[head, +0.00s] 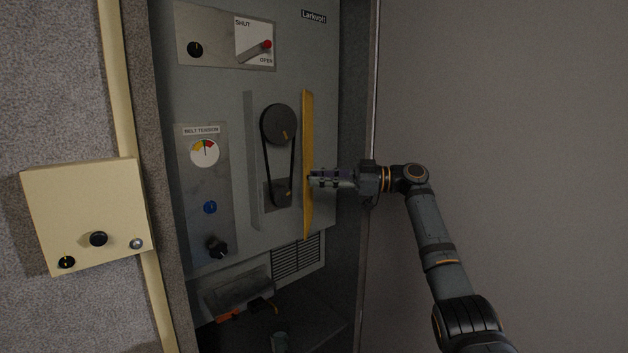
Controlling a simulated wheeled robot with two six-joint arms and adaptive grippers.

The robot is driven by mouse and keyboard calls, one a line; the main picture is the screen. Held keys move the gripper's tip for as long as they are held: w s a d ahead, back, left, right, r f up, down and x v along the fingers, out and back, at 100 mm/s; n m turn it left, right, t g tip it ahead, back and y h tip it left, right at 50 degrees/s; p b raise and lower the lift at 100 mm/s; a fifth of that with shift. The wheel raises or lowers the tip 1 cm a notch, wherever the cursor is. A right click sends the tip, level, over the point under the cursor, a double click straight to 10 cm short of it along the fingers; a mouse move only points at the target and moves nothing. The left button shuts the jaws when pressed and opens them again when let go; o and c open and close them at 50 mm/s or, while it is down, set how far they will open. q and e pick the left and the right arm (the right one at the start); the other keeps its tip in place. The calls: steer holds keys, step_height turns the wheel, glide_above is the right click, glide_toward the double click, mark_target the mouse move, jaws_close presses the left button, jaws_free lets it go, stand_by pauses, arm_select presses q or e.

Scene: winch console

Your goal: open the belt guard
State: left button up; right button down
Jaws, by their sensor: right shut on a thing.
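The yellow belt guard (307,130) stands edge-on as a narrow upright panel, swung out from the grey console face. To its left the black belt (266,160) shows uncovered around an upper pulley (279,124) and a lower pulley (281,193). My right gripper (314,179) comes in from the right and is shut at the guard's middle. The fingertips touch the guard; what exactly they grip there is too small to see. My left gripper is not in view.
Left of the belt is a tension gauge (205,153) with a blue knob (210,207) and a black knob (217,247). A red-tipped lever (267,44) sits above. A cream box (87,212) juts out at left. Loose items lie on the shelf (314,329) below.

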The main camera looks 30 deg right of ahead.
mark_target(307, 137)
steer(key=c, duration=1.2)
jaws_free()
steer(key=shift+r, duration=4.95)
